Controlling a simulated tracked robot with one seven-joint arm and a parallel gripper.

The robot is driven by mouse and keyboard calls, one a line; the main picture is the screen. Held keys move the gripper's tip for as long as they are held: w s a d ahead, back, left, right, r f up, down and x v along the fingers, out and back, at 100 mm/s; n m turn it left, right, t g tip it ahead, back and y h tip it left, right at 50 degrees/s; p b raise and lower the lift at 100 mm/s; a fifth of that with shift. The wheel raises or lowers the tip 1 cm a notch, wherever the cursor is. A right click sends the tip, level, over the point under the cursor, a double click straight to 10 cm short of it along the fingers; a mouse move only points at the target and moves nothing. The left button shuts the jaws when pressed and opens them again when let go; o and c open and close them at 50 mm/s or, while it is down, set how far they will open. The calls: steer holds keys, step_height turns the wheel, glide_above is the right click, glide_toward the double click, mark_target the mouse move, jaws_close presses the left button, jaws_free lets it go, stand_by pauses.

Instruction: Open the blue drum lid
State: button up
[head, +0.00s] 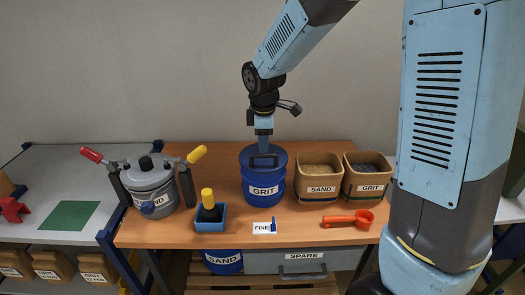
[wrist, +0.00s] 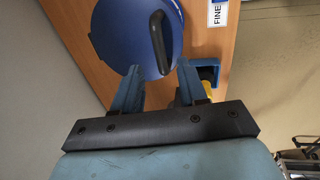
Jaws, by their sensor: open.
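The blue drum (head: 262,180) labelled GRIT stands upright on the wooden bench, with its blue lid (head: 280,158) on top. In the wrist view the round blue lid (wrist: 115,30) carries a dark bar handle (wrist: 160,42). My gripper (head: 264,138) is above the lid, pointing down. In the wrist view my open gripper (wrist: 158,82) has its two blue fingers apart, with the handle beyond and between the tips. Nothing is held. Whether the fingertips touch the lid I cannot tell.
A grey SAND pot (head: 152,185) with red and yellow handles stands left. A blue tray (head: 210,222) with a yellow-topped tool, a FINE card (head: 263,228) and an orange scoop (head: 348,220) lie in front. SAND (head: 319,190) and GRIT (head: 366,190) bins stand right.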

mark_target(263, 155)
steer(key=shift+w+f, duration=0.25)
steer(key=shift+f, duration=1)
steer(key=shift+w+f, duration=0.25)
steer(key=shift+f, duration=0.95)
jaws_close()
